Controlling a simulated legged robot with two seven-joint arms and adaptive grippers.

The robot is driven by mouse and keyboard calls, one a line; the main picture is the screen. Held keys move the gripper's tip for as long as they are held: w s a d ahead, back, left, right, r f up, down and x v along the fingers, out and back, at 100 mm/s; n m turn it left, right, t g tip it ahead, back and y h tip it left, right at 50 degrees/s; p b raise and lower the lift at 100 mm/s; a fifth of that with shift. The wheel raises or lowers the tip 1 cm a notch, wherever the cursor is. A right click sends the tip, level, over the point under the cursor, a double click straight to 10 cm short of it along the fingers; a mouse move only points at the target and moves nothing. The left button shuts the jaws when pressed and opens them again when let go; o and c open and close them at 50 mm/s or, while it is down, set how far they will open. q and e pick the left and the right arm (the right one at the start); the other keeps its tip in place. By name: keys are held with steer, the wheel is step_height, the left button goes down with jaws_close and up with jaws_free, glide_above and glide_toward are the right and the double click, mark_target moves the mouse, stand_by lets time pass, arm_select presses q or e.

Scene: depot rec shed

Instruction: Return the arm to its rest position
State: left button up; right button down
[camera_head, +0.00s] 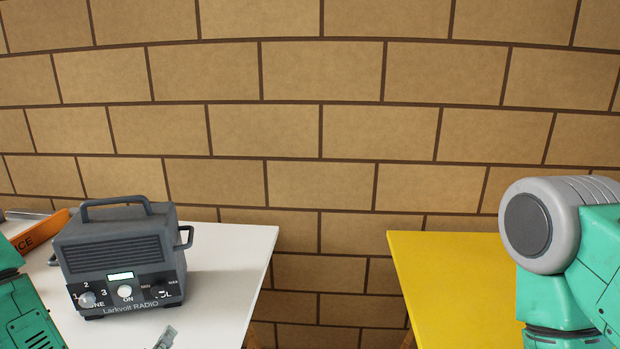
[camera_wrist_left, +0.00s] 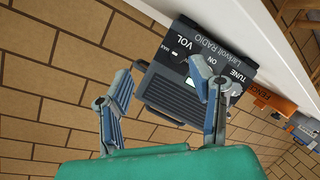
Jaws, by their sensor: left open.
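My left gripper (camera_wrist_left: 160,84) is open, its two fingers apart with nothing held between them. In the left wrist view the dark grey radio (camera_wrist_left: 166,92) shows upside down beyond the fingers; one finger covers part of its front, and I cannot tell whether they touch. In the head view the radio (camera_head: 120,250) stands upright on the white table, and only a small grey tip of my left gripper (camera_head: 166,338) shows at the bottom edge, in front of it. My left arm is at the left edge. My right arm is at the right edge, its gripper out of view.
The white table (camera_head: 225,265) has bare room right of the radio. A partly hidden orange object (camera_head: 42,232) with lettering lies behind the radio at left. A yellow table (camera_head: 455,280) stands at right, its visible top bare, across a gap. A brick wall (camera_head: 310,130) is behind.

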arm_select(q)
steer(key=s+d+f+m+g+h, duration=0.3)
steer(key=s+f+m+g, duration=0.45)
steer(key=s+f, duration=0.7)
steer(key=s+a+f+m+g, duration=0.1)
steer(key=s+g, duration=0.2)
steer(key=s, duration=0.3)
steer(key=s+a+f+m+g+y, duration=0.1)
steer(key=s+a+f+g, duration=0.1)
steer(key=s, duration=0.5)
steer(key=shift+a+m+g, duration=0.2)
steer(key=shift+m+g, duration=0.15)
steer(key=shift+g, duration=0.5)
